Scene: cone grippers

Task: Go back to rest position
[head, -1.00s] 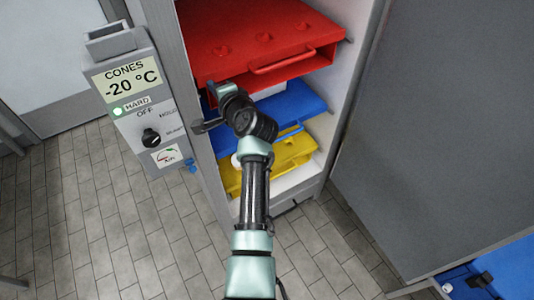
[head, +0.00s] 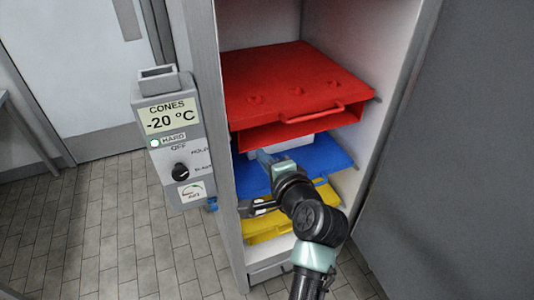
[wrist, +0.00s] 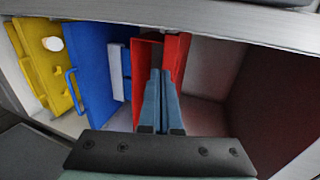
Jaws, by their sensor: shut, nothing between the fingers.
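My gripper (wrist: 158,100) is shut and empty, its two blue-grey fingers together in the wrist view. In the head view my gripper (head: 266,160) is at the front of the open cabinet, near the blue shelf (head: 325,158) and below the red drawer (head: 285,85). In the wrist view the fingers overlap the red drawer (wrist: 148,55); I cannot tell whether they touch it. My arm reaches in from the lower right of the head view.
The cabinet holds a yellow drawer (head: 262,224) at the bottom. A white box (head: 290,143) sits on the blue shelf. A control box (head: 175,140) reading -20 °C is on the cabinet's left side. A grey door panel (head: 450,190) stands at the right. Tiled floor (head: 110,235) is clear at left.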

